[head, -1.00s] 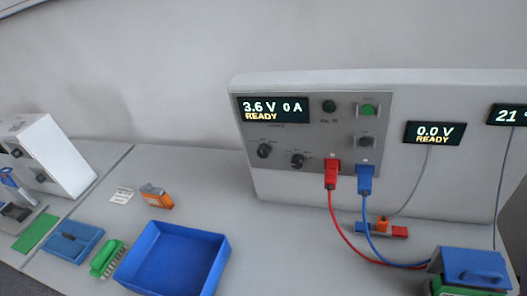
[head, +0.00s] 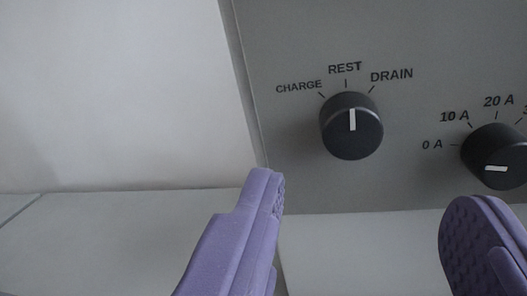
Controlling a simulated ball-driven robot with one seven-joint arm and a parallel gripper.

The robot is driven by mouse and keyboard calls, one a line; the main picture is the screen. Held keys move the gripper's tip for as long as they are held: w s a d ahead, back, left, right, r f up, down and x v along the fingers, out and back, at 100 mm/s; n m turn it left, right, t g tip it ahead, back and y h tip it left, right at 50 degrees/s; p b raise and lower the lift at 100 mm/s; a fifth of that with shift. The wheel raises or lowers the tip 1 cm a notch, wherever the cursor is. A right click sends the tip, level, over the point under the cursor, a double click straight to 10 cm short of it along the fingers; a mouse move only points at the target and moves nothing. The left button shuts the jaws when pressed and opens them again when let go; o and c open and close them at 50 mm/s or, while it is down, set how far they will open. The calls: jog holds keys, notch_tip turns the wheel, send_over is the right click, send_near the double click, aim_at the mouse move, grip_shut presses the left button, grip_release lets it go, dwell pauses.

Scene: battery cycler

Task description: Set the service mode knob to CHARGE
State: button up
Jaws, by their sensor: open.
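The service mode knob (head: 350,138) is a black round knob on the grey panel, with a white pointer line. Its pointer stands upright at REST (head: 345,68). CHARGE (head: 299,87) is printed to the upper left of the knob and DRAIN (head: 391,75) to the upper right. My gripper (head: 362,205) has two purple fingers, spread wide apart with nothing between them. The fingers are in the lower part of the view, below the knob and to either side of it, and do not appear to touch it.
A second black knob (head: 494,165) with a current scale sits to the right, its pointer near 0 A. The right finger is just below it. The panel's left edge borders a pale wall, and the bench surface (head: 100,235) at lower left is clear.

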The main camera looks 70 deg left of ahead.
aim_at(352, 138)
jog(key=x, duration=0.5)
jog(key=shift+w+a+b, duration=0.25)
jog(key=shift+a+b, duration=0.05)
jog(key=shift+c, duration=0.2)
jog(key=c, duration=1)
